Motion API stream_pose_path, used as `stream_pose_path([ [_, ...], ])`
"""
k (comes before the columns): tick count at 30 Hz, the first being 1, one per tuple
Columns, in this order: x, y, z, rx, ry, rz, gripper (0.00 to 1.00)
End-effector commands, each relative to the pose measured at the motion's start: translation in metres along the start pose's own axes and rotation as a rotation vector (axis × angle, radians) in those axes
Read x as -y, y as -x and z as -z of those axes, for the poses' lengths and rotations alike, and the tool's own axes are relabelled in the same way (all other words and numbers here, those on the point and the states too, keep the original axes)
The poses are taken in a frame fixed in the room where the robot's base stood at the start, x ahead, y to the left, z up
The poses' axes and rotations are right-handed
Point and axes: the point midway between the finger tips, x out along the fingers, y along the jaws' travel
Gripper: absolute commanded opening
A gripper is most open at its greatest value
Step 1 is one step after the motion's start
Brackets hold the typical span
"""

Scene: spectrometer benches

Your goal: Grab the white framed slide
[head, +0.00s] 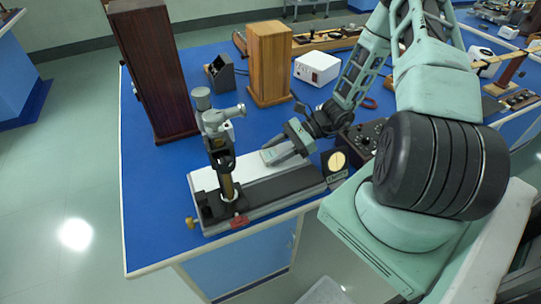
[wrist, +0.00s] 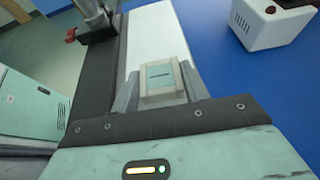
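The rail (head: 285,188) carries a dark upright post with a grey eyepiece (head: 207,120) at left. A dark box (head: 377,133) is near my arm. Wooden towers (head: 155,70) and a white box (head: 317,68) stand behind.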

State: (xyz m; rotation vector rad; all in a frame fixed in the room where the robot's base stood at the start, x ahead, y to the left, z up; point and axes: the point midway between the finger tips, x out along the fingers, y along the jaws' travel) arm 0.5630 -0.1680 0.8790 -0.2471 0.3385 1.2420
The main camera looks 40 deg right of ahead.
Motion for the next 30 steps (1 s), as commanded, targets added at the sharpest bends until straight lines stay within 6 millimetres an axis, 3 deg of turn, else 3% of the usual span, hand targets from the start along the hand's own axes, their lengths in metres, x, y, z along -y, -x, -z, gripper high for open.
stream_pose_path([
  [16,0.001,0.005,-0.009,-0.001,0.002,0.001,0.23],
  [30,0.001,0.033,-0.078,-0.002,0.003,0.001,0.23],
])
